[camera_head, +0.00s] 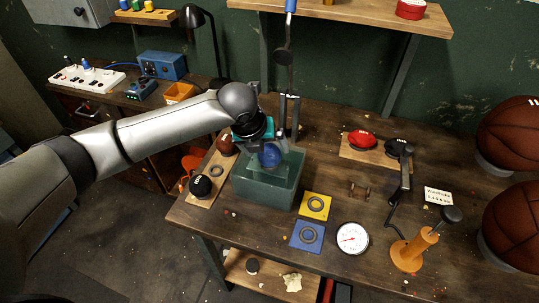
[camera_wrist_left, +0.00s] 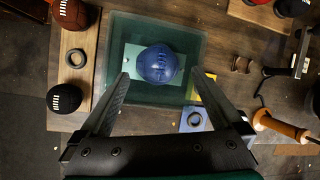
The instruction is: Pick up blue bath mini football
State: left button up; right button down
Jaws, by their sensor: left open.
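The blue mini football (camera_head: 269,157) sits inside a translucent green bin (camera_head: 262,192) on the workbench. In the left wrist view the ball (camera_wrist_left: 158,63) shows white lace marks and lies over a pale green patch inside the bin (camera_wrist_left: 195,42). My left gripper (camera_head: 264,144) is over the bin, pointing down at the ball, open and empty. In the left wrist view its fingertips (camera_wrist_left: 161,76) are on either side of the ball's near part; the gap in height is hard to tell. My right gripper is not in view.
A wooden board with a brown ball (camera_head: 226,145) and a black ball (camera_head: 200,187) is left of the bin. Yellow (camera_head: 316,206) and blue (camera_head: 307,237) ring plates, a dial gauge (camera_head: 352,238) and an orange stand (camera_head: 412,250) are to the right. Large basketballs (camera_head: 515,225) stand far right.

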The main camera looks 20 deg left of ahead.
aim_at(267, 150)
pick_arm(q)
jog(key=shift+x, duration=2.55)
jog(key=shift+a, duration=0.15)
jog(key=shift+c, duration=0.2)
jog(key=c, duration=1.2)
jog(key=shift+c, duration=0.4)
jog(key=shift+w+r, duration=0.1)
jog(key=shift+r, duration=0.1)
